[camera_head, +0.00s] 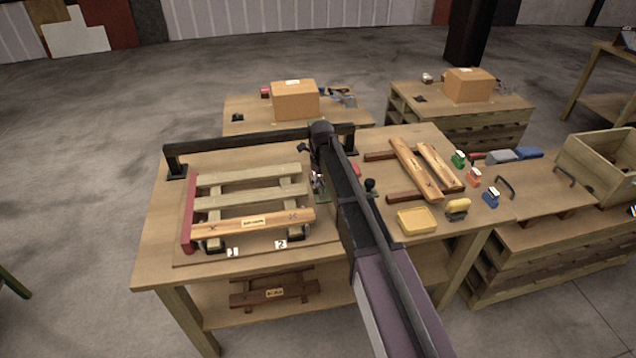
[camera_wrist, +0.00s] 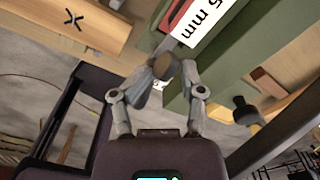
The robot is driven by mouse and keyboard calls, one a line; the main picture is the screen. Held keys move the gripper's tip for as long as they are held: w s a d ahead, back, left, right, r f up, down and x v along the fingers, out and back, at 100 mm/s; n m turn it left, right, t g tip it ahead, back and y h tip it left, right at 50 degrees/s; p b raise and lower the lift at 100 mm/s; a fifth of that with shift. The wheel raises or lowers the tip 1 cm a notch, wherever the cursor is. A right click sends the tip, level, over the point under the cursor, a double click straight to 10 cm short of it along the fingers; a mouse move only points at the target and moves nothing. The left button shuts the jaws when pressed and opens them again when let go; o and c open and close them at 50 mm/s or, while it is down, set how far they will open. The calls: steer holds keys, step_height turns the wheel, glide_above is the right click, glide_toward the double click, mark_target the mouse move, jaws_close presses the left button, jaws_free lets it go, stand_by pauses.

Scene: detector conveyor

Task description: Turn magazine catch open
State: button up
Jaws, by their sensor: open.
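My gripper (camera_wrist: 167,78) is open in the wrist view, its two grey fingers either side of a small brown rounded piece (camera_wrist: 166,66). This piece may be the magazine catch; I cannot tell whether the fingers touch it. Just beyond it are a white label reading "5 mm" (camera_wrist: 201,22) and a green body (camera_wrist: 236,52), perhaps the magazine. A red part (camera_wrist: 172,14) shows beside the label. In the head view my gripper (camera_head: 317,182) is at the right end of the slatted wooden frame, largely hidden by my arm.
The slatted frame (camera_head: 253,223) lies on the workbench (camera_head: 150,260), with a dark rail (camera_head: 250,139) behind it. Right of my arm are wooden pieces (camera_head: 415,165), a yellow tray (camera_head: 417,221) and several small coloured tools. A dark knob (camera_wrist: 245,108) is close right of the gripper.

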steer(key=shift+d, duration=0.4)
steer(key=shift+a+r, duration=0.1)
steer(key=shift+a, duration=0.1)
steer(key=shift+a+r+p, duration=0.2)
steer(key=shift+r+p, duration=0.2)
steer(key=shift+p, duration=0.15)
step_height(320, 180, up, 15)
steer(key=p, duration=1.5)
stand_by(0.5)
steer(key=shift+d+f, duration=0.1)
steer(key=shift+d, duration=0.05)
stand_by(0.6)
